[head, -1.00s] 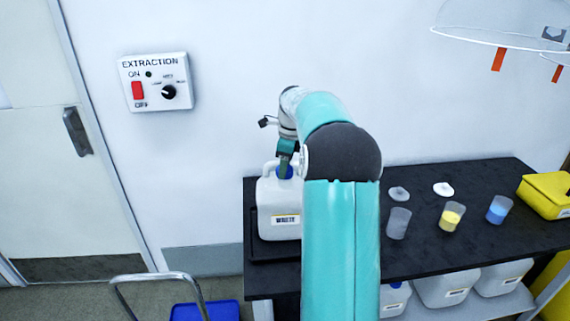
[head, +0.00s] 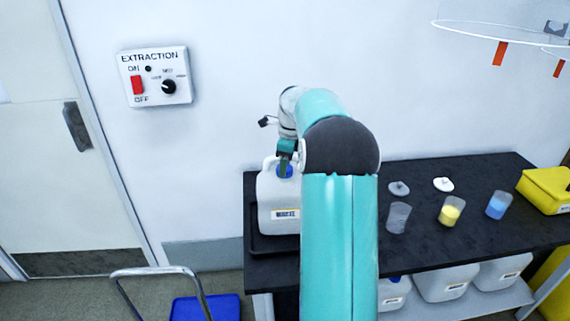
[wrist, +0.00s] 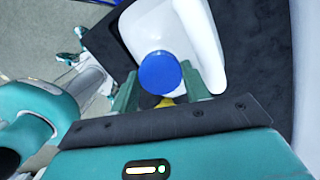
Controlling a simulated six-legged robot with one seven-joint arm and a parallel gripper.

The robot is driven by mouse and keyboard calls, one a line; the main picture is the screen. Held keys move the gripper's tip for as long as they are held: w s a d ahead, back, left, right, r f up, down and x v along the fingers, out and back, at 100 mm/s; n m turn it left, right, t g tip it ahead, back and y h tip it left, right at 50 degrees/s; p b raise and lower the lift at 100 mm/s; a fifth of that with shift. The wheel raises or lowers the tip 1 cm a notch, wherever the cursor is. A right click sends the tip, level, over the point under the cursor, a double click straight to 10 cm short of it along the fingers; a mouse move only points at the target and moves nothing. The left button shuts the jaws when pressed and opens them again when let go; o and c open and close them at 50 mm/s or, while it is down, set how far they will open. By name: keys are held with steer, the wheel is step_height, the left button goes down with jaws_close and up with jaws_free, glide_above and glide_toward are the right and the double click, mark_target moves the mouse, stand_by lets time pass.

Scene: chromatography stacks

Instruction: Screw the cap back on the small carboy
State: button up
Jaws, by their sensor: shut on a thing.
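The small carboy (head: 279,208) is a white jug with a label, upright in a black tray (head: 262,243) at the left end of the dark bench. It also shows in the wrist view (wrist: 202,30). A blue cap (wrist: 160,72) is at the carboy's mouth, and part of it shows in the head view (head: 285,171). My gripper (wrist: 160,90) is shut on the cap, one finger at each side. In the head view my gripper (head: 286,165) is above the carboy, partly behind my arm. The thread under the cap is hidden.
To the right on the bench (head: 430,235) stand an empty cup (head: 398,218), a yellow-filled cup (head: 450,211), a blue-filled cup (head: 498,206), two pale discs and a yellow box (head: 546,192). More jugs (head: 447,283) sit on the lower shelf. A metal-railed cart (head: 160,271) is at front left.

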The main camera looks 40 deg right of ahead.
steer(key=shift+f, duration=0.25)
steer(key=shift+f, duration=0.35)
steer(key=o, duration=1)
steer(key=c, duration=1.1)
steer(key=m, duration=0.5)
steer(key=shift+w+a+r+h, duration=0.1)
steer(key=shift+h, duration=0.2)
steer(key=m, duration=0.4)
steer(key=m+h, duration=0.1)
steer(key=m, duration=0.3)
steer(key=shift+m, duration=0.4)
